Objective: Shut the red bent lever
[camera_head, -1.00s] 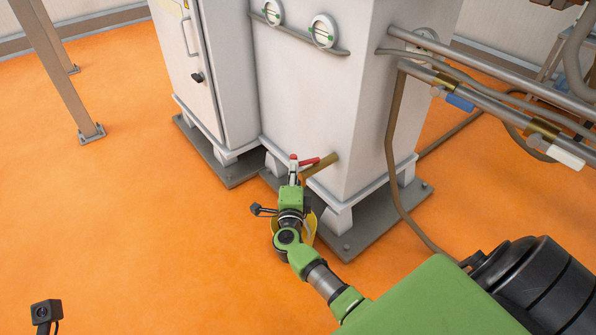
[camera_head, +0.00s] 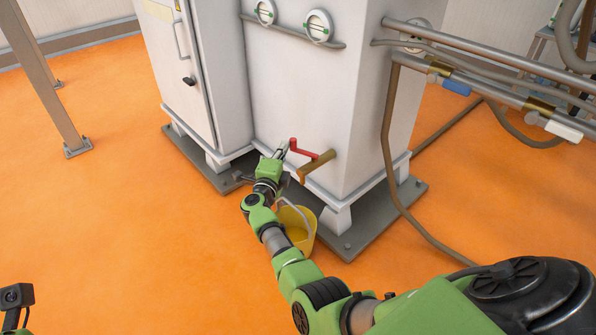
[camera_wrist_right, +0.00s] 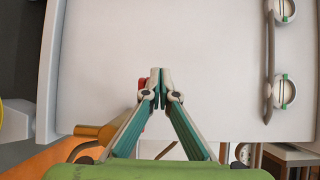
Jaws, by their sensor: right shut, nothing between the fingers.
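The red bent lever (camera_head: 303,149) sits on a brass pipe stub (camera_head: 317,167) low on the white cabinet's front. Its bent outer end points up at the left of the stub. My right gripper (camera_head: 281,152) is shut and empty, just left of the lever's outer end; whether they touch is unclear. In the right wrist view my right gripper (camera_wrist_right: 160,73) has its fingertips together before the white panel. There the lever (camera_wrist_right: 143,84) shows only as a red sliver behind the left finger, with the brass stub (camera_wrist_right: 96,132) below it. My left gripper is not in view.
The white cabinet (camera_head: 300,100) stands on grey base plates. A yellow bucket (camera_head: 298,232) is below the stub, close to my right arm. Pipes with blue (camera_head: 457,88) and white (camera_head: 565,131) handled valves run at right.

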